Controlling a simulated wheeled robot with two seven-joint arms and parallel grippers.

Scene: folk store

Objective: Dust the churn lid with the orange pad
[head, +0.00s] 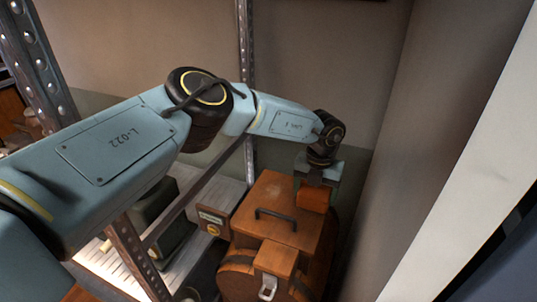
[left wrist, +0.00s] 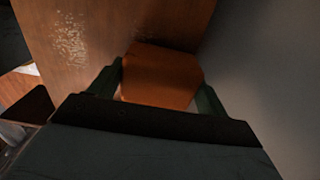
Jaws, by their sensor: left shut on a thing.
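The orange pad (head: 313,197) is held between the fingers of my left gripper (head: 316,183), which points down at the right side of the churn. The churn lid (head: 279,195) is a flat brown wooden top with a dark bar handle. The pad is over or at the lid's right edge; I cannot tell whether it touches. In the left wrist view the pad (left wrist: 160,75) sits between the two green fingers, and the brown wooden surface (left wrist: 100,35) beyond it carries a pale, speckled dusty patch. My right gripper is not in view.
A metal shelf rack (head: 126,250) stands to the left, with a dark green box (head: 160,215) on its pale boards. A plain wall (head: 430,130) rises close on the right of the churn. A rounded wooden body with a metal clasp (head: 267,287) is below the lid.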

